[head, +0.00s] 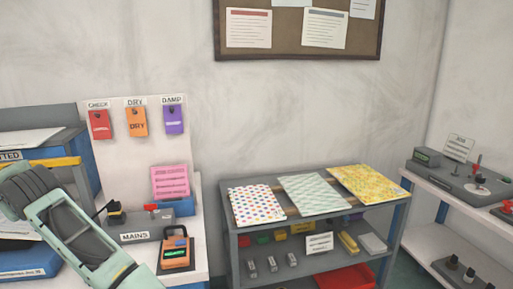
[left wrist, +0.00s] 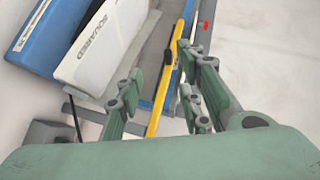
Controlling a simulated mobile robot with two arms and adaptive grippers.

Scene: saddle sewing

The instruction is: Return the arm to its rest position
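My left arm (head: 80,240) is green and grey and reaches in from the bottom left of the head view, in front of a white counter. Its fingers do not show clearly there. In the left wrist view my left gripper (left wrist: 160,68) has its two green fingers spread apart, with nothing seen held between them. A yellow bar (left wrist: 183,62) passes behind the gap between the fingers. Whether the fingers are near or touching it cannot be told. My right arm and right gripper are in neither view.
Blue and white boxes (left wrist: 103,40) lie beyond the left fingers. On the counter stand a grey mains switch box (head: 135,228) and an orange meter (head: 176,250). A grey shelf (head: 232,240) holds patterned sheets. Another bench (head: 425,185) is at right.

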